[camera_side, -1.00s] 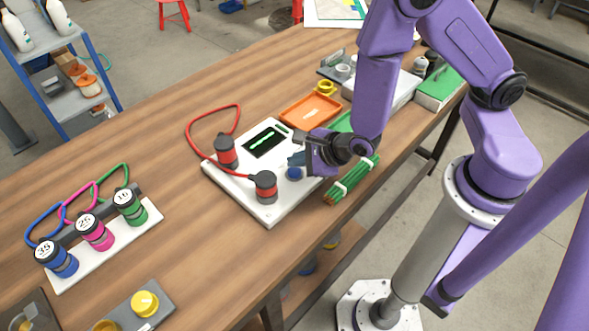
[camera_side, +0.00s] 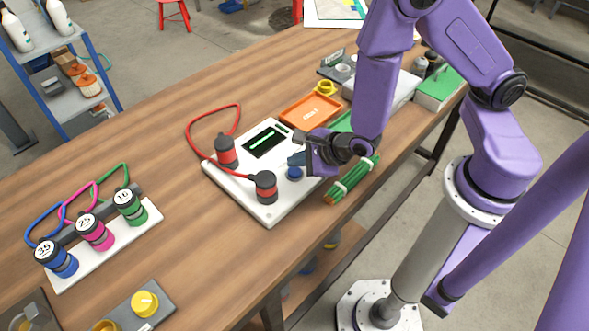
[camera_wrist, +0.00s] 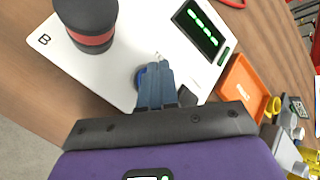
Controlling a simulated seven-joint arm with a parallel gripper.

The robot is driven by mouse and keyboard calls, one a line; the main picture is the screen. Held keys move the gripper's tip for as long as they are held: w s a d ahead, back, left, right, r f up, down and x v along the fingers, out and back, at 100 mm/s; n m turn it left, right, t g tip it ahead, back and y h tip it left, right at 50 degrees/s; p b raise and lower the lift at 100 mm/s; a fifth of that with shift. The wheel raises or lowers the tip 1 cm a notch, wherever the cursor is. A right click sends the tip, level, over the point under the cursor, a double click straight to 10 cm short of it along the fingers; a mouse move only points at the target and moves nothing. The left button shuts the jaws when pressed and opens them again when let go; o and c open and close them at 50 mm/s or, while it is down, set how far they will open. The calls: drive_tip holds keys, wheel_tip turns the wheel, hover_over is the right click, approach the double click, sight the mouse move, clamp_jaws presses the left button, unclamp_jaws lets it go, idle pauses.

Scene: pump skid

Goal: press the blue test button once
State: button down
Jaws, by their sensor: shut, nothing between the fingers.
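The blue test button (camera_side: 294,174) sits on the white test panel (camera_side: 268,214) near its right corner. In the wrist view the button (camera_wrist: 139,78) shows partly behind my fingertips. My gripper (camera_side: 294,159) is shut and empty, with its blue-grey fingertips just above the button in the side view. In the wrist view the closed fingers (camera_wrist: 155,72) overlap the button's right part. I cannot tell whether they touch it. The panel's dark display (camera_side: 265,141) shows a green line of marks, also lit in the wrist view (camera_wrist: 200,25).
Two red-and-black plugs (camera_side: 227,151) (camera_side: 265,187) stand on the panel, joined by a red cable (camera_side: 189,128). An orange tray (camera_side: 309,111) lies behind the panel. A green bundle (camera_side: 352,180) lies at the right. Free tabletop is at the left.

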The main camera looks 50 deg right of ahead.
sight(298, 173)
drive_tip(key=shift+f, duration=0.45)
drive_tip(key=shift+f, duration=0.5)
idle(0.9)
drive_tip(key=shift+r, duration=0.95)
drive_tip(key=shift+r, duration=0.1)
drive_tip(key=shift+r, duration=2.4)
